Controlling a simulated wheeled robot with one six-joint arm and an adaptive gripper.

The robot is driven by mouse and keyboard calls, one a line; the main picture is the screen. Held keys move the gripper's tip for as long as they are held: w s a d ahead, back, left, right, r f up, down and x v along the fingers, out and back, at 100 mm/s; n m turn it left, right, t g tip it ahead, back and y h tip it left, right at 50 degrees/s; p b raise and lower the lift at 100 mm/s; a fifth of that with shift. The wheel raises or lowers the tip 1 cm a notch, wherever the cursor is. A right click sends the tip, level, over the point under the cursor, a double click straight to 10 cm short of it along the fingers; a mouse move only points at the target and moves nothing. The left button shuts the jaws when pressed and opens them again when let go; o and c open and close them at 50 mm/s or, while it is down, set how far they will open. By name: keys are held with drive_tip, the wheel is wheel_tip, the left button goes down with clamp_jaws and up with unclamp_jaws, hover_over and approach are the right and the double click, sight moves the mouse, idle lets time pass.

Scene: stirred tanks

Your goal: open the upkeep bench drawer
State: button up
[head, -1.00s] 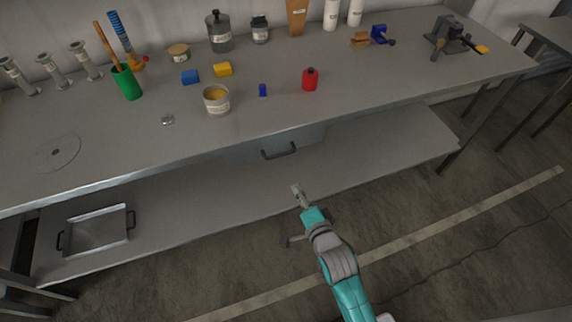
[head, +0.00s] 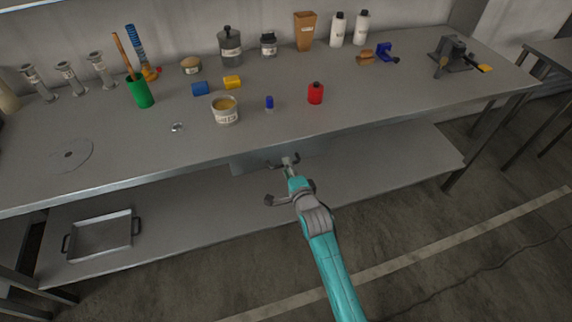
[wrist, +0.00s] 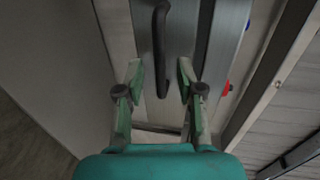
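The bench (head: 330,115) has a grey drawer (head: 247,164) under its front edge, and the drawer looks shut. My gripper (head: 290,162) is in front of the drawer and partly covers its dark handle in the head view. In the wrist view the handle (wrist: 160,45) is a dark bar running up the picture. My gripper (wrist: 160,78) shows there with its two green fingers apart, one on each side of the handle's lower end. A gap shows between each finger and the bar; I cannot tell the exact depth.
A lower shelf (head: 195,205) runs under the bench and bears a metal tray (head: 101,237) at left. On top stand a red bottle (head: 315,94), a tin (head: 225,112) and a green cup (head: 140,94), among others. The floor in front is clear.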

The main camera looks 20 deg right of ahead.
drive_tip(key=shift+x, duration=1.25)
clamp_jaws()
